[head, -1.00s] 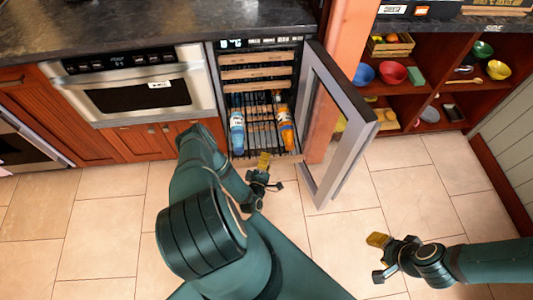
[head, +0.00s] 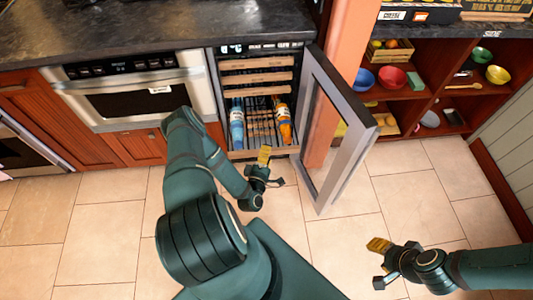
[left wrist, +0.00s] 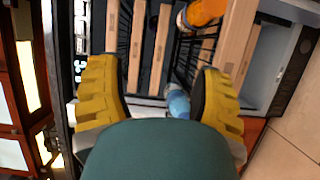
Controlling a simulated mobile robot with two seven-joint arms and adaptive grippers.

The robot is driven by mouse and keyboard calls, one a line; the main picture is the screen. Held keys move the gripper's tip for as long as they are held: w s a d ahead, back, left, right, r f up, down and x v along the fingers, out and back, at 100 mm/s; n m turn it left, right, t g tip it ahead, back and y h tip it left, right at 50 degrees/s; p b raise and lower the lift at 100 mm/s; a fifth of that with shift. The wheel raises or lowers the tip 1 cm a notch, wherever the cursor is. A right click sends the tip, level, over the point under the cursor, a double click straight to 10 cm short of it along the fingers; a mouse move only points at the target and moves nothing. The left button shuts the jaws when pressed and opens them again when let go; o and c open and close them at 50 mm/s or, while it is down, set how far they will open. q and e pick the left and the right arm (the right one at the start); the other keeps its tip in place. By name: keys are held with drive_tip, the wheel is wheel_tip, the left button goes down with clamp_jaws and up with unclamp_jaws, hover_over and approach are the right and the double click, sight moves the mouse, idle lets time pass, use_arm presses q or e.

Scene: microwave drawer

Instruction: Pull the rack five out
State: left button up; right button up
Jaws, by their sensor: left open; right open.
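The wine cooler (head: 262,45) stands open, with several wooden-fronted racks one above another. The upper rack fronts (head: 256,64) look pushed in. Lower down, a blue bottle (head: 237,125) and an orange bottle (head: 284,122) lie on a rack; I cannot tell which rack is number five. My left gripper (head: 264,163) is open and empty, in front of the cooler's lower part. In the left wrist view its yellow fingers (left wrist: 158,92) are spread before the wooden rack fronts (left wrist: 238,38), with the orange bottle (left wrist: 205,10) beyond. My right gripper (head: 378,262) is open and empty, above the floor at lower right.
The cooler's glass door (head: 342,130) is swung open to the right of my left gripper. An oven (head: 140,88) is left of the cooler. Open shelves (head: 412,103) with bowls are at the right. The tiled floor (head: 315,238) is clear.

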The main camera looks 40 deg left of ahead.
use_arm(q)
drive_tip(key=s+f, duration=0.6)
drive_tip(key=f, duration=0.4)
drive_tip(key=b+x, duration=0.2)
drive_tip(key=x, duration=1.1)
drive_tip(key=shift+w+a, duration=0.3)
use_arm(e)
drive_tip(key=shift+w+f, duration=0.25)
drive_tip(key=shift+f, duration=0.9)
